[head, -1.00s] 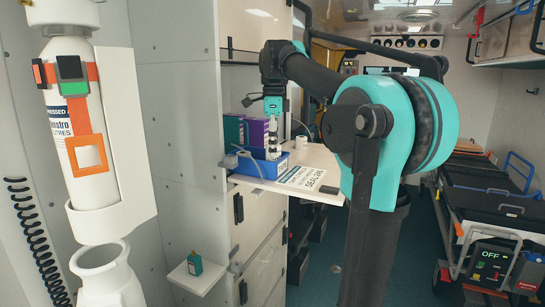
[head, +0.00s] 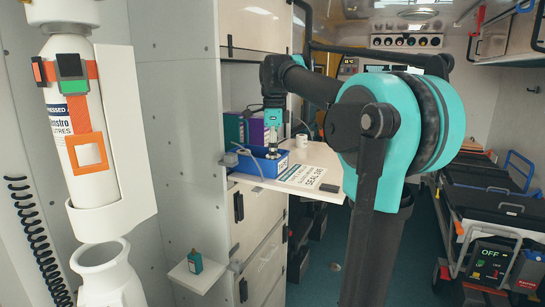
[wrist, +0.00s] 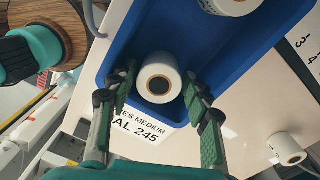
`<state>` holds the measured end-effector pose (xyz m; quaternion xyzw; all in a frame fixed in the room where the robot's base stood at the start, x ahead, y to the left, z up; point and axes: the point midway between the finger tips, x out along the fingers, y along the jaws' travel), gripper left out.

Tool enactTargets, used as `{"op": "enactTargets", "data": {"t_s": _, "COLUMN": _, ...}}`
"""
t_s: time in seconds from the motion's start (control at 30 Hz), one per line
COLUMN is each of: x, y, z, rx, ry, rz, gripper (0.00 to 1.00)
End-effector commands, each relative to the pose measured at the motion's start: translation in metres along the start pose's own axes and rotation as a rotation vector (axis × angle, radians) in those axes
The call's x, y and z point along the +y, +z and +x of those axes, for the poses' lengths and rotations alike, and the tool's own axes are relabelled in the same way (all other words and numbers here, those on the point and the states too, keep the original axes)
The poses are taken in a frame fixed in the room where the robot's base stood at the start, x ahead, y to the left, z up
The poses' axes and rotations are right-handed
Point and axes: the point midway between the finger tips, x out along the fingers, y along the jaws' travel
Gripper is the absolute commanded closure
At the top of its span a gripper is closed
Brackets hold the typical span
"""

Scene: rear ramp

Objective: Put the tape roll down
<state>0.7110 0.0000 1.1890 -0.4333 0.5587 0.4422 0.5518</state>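The white tape roll (wrist: 160,80) with a dark core stands end-up between my gripper's fingers in the wrist view. In the head view my gripper (head: 272,148) points straight down into the blue tray (head: 268,172) on the counter.
Another white roll (wrist: 228,4) is in the tray, at the top of the wrist view. Green and purple boxes (head: 256,130) stand behind the tray. A lettered sign (head: 303,176) lies at its right.

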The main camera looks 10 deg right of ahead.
Motion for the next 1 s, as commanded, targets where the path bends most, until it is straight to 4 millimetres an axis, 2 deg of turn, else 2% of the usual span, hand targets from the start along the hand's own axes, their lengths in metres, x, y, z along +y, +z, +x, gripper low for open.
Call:
{"op": "enactTargets", "data": {"t_s": 0.23, "x": 0.0, "y": 0.0, "z": -0.003, "rx": 0.0, "ry": 0.0, "rz": 0.0, "gripper": 0.52}}
{"op": "enactTargets", "data": {"t_s": 0.37, "x": 0.0, "y": 0.0, "z": -0.017, "rx": 0.0, "ry": 0.0, "rz": 0.0, "gripper": 0.52}}
{"op": "enactTargets", "data": {"t_s": 0.8, "x": 0.0, "y": 0.0, "z": -0.103, "rx": 0.0, "ry": 0.0, "rz": 0.0, "gripper": 0.52}}
{"op": "enactTargets", "data": {"t_s": 1.0, "x": 0.0, "y": 0.0, "z": -0.124, "rx": 0.0, "ry": 0.0, "rz": 0.0, "gripper": 0.52}}
